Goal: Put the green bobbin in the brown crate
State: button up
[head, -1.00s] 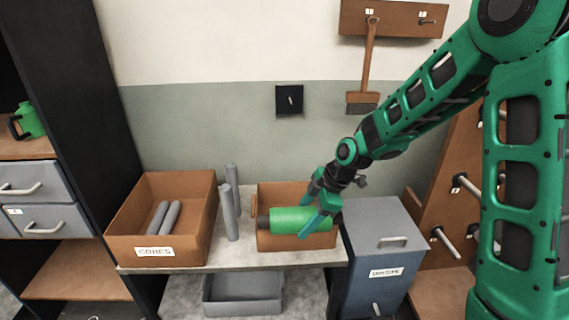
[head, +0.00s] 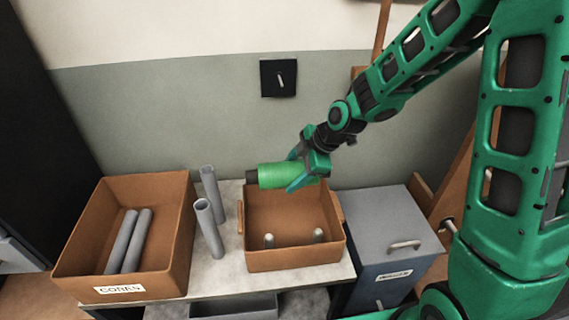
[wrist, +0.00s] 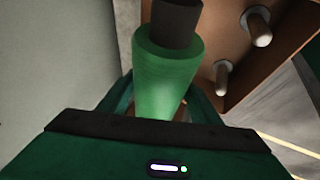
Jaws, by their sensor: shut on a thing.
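The green bobbin (head: 277,176) has a dark core end sticking out on its left. My gripper (head: 300,176) is shut around it and holds it lying roughly level. In the head view the bobbin overlaps the back rim of the brown crate (head: 295,259), and looks higher than it. The crate has side handles and two grey pegs (head: 318,235) inside. In the wrist view the bobbin (wrist: 168,62) is between my fingers, with the crate's brown surface and its pegs (wrist: 257,27) behind to the right.
Two grey tubes (head: 208,228) stand upright between the box and the crate, close to the crate's left side. A grey lidded bin (head: 385,222) stands to the right. The wall is close behind.

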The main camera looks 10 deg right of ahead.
jog(key=shift+w+d+f, duration=0.1)
jog(key=shift+w+f, duration=0.1)
jog(key=shift+f, duration=0.05)
jog(key=shift+a+f, duration=0.15)
jog(key=shift+f, duration=1.05)
jog(key=shift+a+f, duration=0.1)
jog(key=shift+f, duration=7.05)
jog(key=shift+s+f, duration=0.2)
jog(key=shift+f, duration=0.2)
